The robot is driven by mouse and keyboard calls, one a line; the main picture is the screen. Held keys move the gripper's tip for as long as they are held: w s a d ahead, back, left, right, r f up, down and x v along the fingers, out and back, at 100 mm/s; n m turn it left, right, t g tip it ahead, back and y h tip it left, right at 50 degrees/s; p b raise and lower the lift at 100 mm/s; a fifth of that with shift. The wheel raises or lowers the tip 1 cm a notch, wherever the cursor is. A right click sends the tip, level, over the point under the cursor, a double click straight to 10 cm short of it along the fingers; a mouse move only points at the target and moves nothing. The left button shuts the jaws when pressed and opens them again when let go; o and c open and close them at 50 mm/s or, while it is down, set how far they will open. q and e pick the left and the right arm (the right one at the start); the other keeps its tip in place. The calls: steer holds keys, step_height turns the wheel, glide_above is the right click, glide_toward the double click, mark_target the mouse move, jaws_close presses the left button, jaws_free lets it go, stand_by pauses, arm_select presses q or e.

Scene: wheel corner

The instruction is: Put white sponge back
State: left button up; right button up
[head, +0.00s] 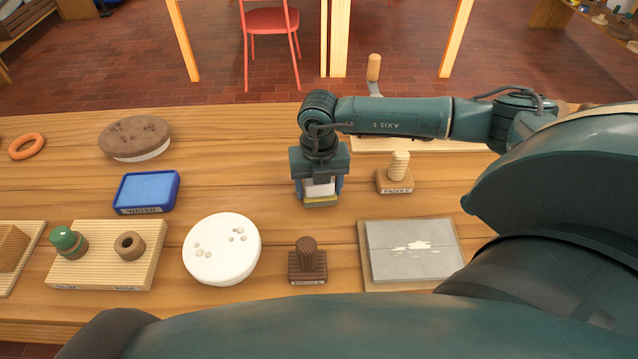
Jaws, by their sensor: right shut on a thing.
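My right gripper (320,195) points down over the middle of the table, its arm reaching in from the right. It is shut on a white block with a yellowish lower edge, which I take to be the white sponge (319,189). The fingers and wrist hide part of it. I cannot tell whether its underside touches the table. My left gripper is not in view.
A blue tray labelled WATER (147,190) and a white disc (221,249) lie left of the gripper. A ridged brown block (307,262) stands in front, a small labelled stand (395,183) to the right. A grey slab (414,250) lies front right.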

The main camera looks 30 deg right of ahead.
steer(key=shift+f, duration=0.3)
steer(key=o, duration=0.9)
steer(key=shift+r, duration=0.1)
steer(key=shift+r, duration=0.1)
step_height(320, 180, up, 13)
steer(key=shift+w+a+r+b, duration=0.1)
steer(key=shift+b, duration=0.85)
